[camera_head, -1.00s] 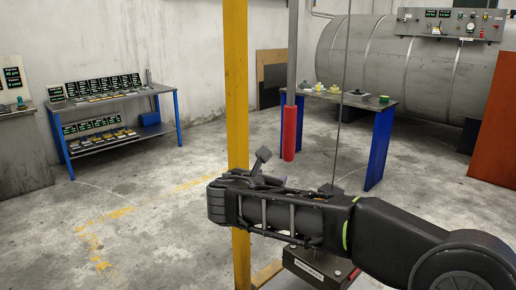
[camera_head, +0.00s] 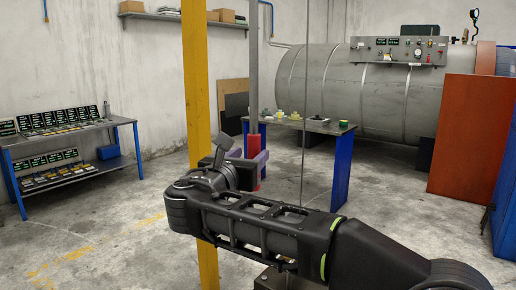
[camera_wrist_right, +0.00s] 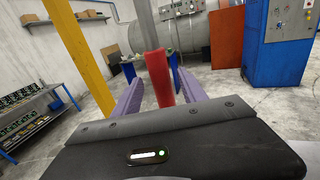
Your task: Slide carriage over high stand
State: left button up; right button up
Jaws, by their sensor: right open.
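My right gripper (camera_head: 250,160) has its two purple fingers spread, one on each side of a red grip (camera_head: 257,178) at the lower end of a hanging grey pole (camera_head: 253,75). In the right wrist view the red grip (camera_wrist_right: 158,78) stands between the open fingers (camera_wrist_right: 160,90); I cannot tell whether they touch it. The carriage above the pole is out of view. I cannot identify the high stand for certain. A dark block (camera_head: 275,281) shows at the bottom edge below a thin cable, partly hidden by my right arm. My left gripper is not in view.
A yellow post (camera_head: 196,80) stands close beside my right gripper. A blue-legged table (camera_head: 325,127) with small items is behind the pole. A shelf bench (camera_head: 70,132) stands left. A large grey cylinder (camera_head: 320,85) and an orange panel (camera_head: 465,135) are behind. Open floor lies left.

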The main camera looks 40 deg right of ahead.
jog(key=p+x, duration=0.1)
jog(key=x, duration=0.5)
jog(key=shift+w+d, duration=0.15)
jog(key=shift+d, duration=0.1)
jog(key=shift+c, duration=0.4)
grip_shut()
dwell(0.8)
